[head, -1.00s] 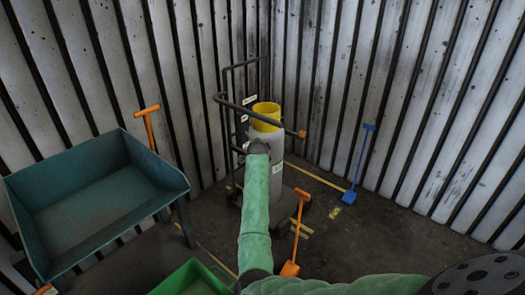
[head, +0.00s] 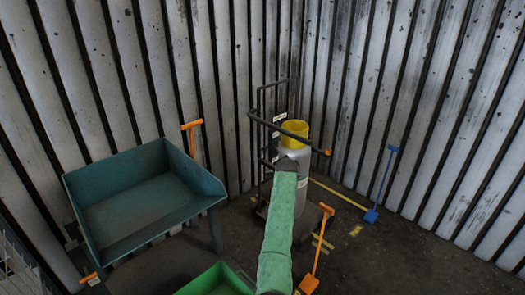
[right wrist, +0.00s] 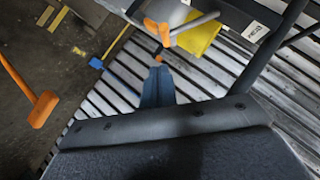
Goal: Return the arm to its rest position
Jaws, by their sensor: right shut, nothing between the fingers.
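My right arm, in a green sleeve, reaches up from the bottom of the head view. Its dark right gripper (head: 288,165) is at the sleeve's far end, in front of the grey cylinder (head: 301,158) in that view. I cannot tell whether they touch. In the right wrist view the gripper fingers (right wrist: 158,75) are shut together with nothing between them. They point toward a grey bar with an orange end (right wrist: 165,35). My left gripper is not in view.
The cylinder has a yellow top (head: 294,131) and stands at a dark trolley frame (head: 262,118) in the corner. A teal bin on legs (head: 150,200) and a green bin (head: 215,283) are left. Orange (head: 317,250) and blue (head: 383,185) long-handled tools stand right.

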